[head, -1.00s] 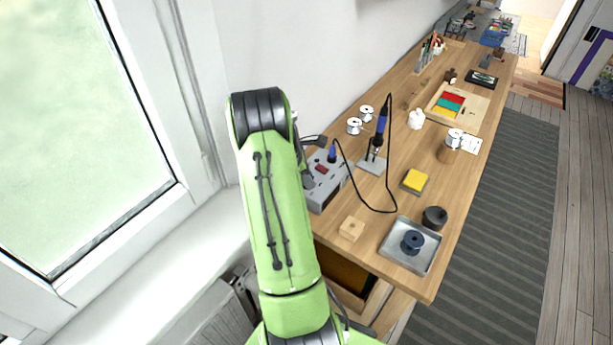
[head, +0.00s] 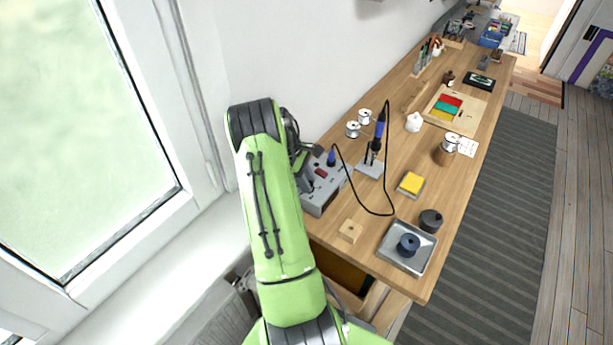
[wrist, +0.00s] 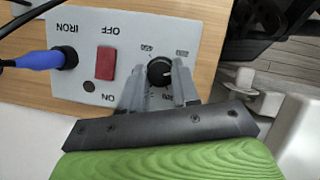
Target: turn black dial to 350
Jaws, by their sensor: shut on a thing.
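The black dial (wrist: 159,71) sits on the grey face of the soldering station (wrist: 125,35), which also shows on the bench in the head view (head: 318,200). My gripper (wrist: 160,80) has one finger on each side of the dial and is shut on it. Small printed numbers ring the dial upside down in the wrist view. They are too small to read surely, and I cannot tell the dial's exact setting. In the head view my gripper (head: 307,180) is over the station, and the dial cannot be made out there.
A red switch (wrist: 106,63) and a blue iron plug (wrist: 61,58) with a black cable are beside the dial. In the head view the soldering iron (head: 377,135) stands behind the station. A wooden block (head: 350,231) and metal tray (head: 420,262) lie nearer.

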